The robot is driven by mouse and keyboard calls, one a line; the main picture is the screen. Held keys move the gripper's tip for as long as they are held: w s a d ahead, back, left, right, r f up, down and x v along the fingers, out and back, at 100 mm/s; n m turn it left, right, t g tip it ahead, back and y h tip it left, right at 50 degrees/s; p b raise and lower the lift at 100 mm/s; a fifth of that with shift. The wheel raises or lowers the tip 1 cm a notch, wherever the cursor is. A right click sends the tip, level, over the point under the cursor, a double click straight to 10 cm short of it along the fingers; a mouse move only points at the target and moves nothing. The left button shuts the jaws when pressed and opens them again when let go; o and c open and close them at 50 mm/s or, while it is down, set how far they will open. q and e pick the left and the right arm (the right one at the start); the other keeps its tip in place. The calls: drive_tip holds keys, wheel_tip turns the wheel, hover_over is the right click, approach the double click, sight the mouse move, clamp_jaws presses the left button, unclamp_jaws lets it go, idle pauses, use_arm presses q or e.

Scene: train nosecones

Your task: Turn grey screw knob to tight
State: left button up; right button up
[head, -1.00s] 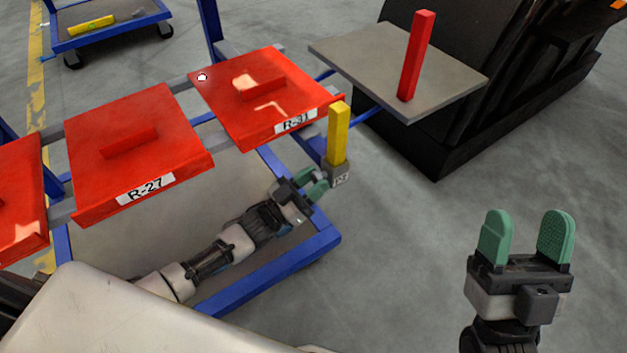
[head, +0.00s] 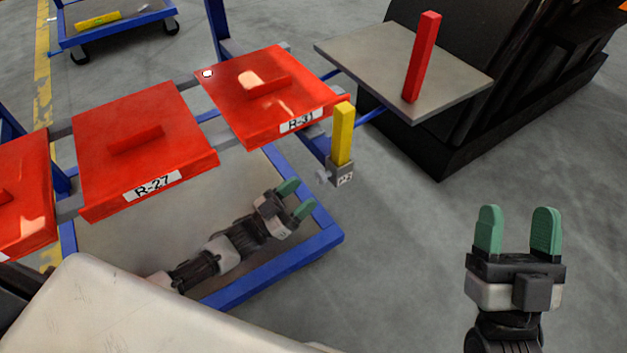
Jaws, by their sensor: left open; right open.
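The grey screw knob (head: 322,176) is small and sits on the left side of a grey block (head: 341,173) marked with a small label. A yellow post (head: 343,133) stands upright in that block. My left gripper (head: 297,198) is open and empty, to the left of and a little below the knob, apart from it. Its green fingers point to the upper right. My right gripper (head: 518,230) is open and empty at the lower right, fingers up, far from the knob. How tight the knob is cannot be told.
Red panels labelled R-27 (head: 152,186) and R-31 (head: 301,121) sit on the blue cart frame (head: 290,262). A grey plate (head: 365,56) with a red post (head: 422,58) lies behind the block. A dark machine (head: 490,110) stands at the right. The floor below it is clear.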

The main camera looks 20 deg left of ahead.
use_arm(q)
drive_tip(key=v, duration=0.5)
drive_tip(key=shift+s+a+f, duration=0.15)
drive_tip(key=shift+s+a, duration=0.05)
use_arm(e)
drive_tip(key=shift+w+f+g, duration=0.65)
drive_tip(key=shift+f+g, duration=0.15)
drive_tip(key=shift+g, duration=0.1)
